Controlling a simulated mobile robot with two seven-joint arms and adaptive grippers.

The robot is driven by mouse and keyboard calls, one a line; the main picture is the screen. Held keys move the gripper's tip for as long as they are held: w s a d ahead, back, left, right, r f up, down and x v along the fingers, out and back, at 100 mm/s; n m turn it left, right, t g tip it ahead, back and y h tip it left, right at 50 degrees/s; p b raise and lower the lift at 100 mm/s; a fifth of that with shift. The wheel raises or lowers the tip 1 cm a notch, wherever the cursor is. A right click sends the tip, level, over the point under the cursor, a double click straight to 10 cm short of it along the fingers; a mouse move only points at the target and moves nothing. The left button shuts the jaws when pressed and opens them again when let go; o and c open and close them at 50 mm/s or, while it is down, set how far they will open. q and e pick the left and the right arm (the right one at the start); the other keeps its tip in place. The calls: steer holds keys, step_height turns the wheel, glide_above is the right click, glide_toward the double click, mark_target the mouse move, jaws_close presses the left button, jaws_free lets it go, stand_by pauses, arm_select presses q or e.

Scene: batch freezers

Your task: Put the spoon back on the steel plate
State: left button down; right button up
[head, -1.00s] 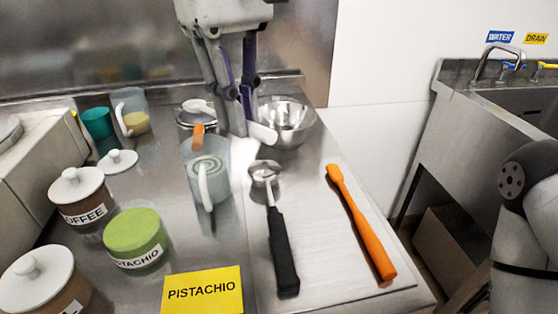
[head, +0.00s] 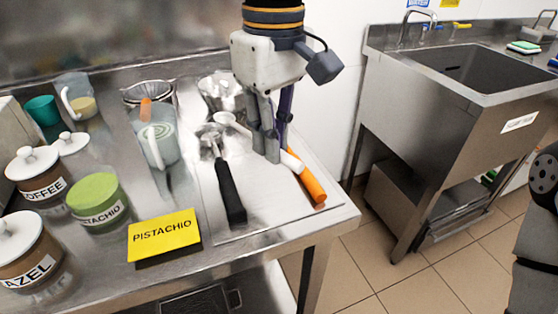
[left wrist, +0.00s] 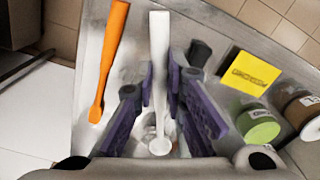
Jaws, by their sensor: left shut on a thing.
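A white spoon (head: 293,161) is held in my left gripper (head: 268,150). Its round end shows to the left of the fingers and its handle to the right. In the left wrist view the spoon (left wrist: 160,50) runs lengthwise between the two purple-sided fingers (left wrist: 160,95), which are shut on it. The gripper is over the steel plate (head: 275,215), between the black-handled scoop (head: 230,190) and the orange spatula (head: 312,188), which it partly hides. I cannot tell whether the spoon touches the plate. My right gripper is not in view.
A steel bowl (head: 220,92) stands at the back of the plate. Left of it are a clear jug (head: 158,145), a yellow PISTACHIO card (head: 163,237) and several lidded jars, one green-topped (head: 97,195). A sink (head: 460,70) stands across a floor gap.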

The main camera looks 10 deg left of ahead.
arm_select(q)
glide_above(276, 178)
step_height(276, 178, down, 6)
steer(key=shift+s+r+b, duration=0.15)
steer(key=shift+b, duration=0.2)
steer(key=shift+w+f, duration=0.15)
steer(key=shift+f, duration=0.75)
steer(key=shift+w+f, duration=0.1)
steer(key=shift+f, duration=0.75)
steer(key=shift+f, duration=0.1)
steer(key=c, duration=1.6)
jaws_free()
steer(key=shift+c, duration=0.2)
step_height(276, 178, up, 12)
steer(key=shift+w, duration=0.1)
